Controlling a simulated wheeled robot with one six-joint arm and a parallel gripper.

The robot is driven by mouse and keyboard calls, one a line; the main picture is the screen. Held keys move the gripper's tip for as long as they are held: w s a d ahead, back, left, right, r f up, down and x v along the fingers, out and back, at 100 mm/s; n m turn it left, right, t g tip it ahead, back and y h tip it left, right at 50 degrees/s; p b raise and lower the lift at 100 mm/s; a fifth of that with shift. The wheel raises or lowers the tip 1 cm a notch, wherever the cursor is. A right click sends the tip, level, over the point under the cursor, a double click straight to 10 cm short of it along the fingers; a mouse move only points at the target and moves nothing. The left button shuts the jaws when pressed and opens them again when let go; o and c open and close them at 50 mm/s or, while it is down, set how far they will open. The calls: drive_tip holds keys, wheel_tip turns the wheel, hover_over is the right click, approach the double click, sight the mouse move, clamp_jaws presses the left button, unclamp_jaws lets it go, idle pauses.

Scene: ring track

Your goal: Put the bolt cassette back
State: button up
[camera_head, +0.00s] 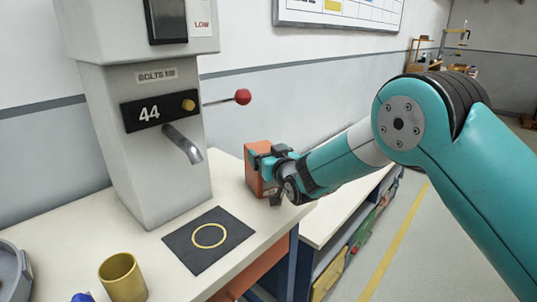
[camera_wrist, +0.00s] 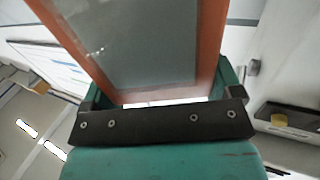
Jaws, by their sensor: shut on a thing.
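The bolt cassette is an orange box (camera_head: 257,172) with a grey window that fills the upper part of the wrist view (camera_wrist: 150,40). My gripper (camera_head: 268,163) is shut on it, with a teal jaw on each side of the orange frame in the wrist view. In the head view the cassette is upright beside the bolt dispenser, near the bench's right edge. I cannot tell if its bottom touches the bench. The grey dispenser (camera_head: 150,185) carries a "BOLTS" label, a black panel reading 44, a metal spout and a red-knobbed lever (camera_head: 242,97).
A black mat with a yellow ring (camera_head: 208,235) lies in front of the dispenser. A yellow cup (camera_head: 122,277) stands at the front left, with a blue object (camera_head: 82,297) beside it. A grey object (camera_head: 12,275) is at the left edge. A lower shelf unit (camera_head: 335,215) stands right of the bench.

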drive_tip(key=o, duration=1.2)
drive_tip(key=shift+r+p, duration=0.2)
drive_tip(key=shift+p, duration=0.1)
drive_tip(key=s+d+r+g+h, duration=0.1)
drive_tip(key=s+d+g, duration=0.4)
drive_tip(key=s, duration=0.9)
drive_tip(key=s+d+r+g+h+b, duration=0.1)
drive_tip(key=s+d+g, duration=0.4)
drive_tip(key=s, duration=1)
drive_tip(key=s+d+r+n+g+h+b, duration=0.1)
drive_tip(key=s+d+g, duration=0.4)
drive_tip(key=s+d, duration=0.5)
drive_tip(key=s+r+h, duration=0.1)
drive_tip(key=s, duration=0.4)
drive_tip(key=shift+r+g+h, duration=0.15)
drive_tip(key=shift+g+h, duration=0.15)
drive_tip(key=shift+g, duration=0.1)
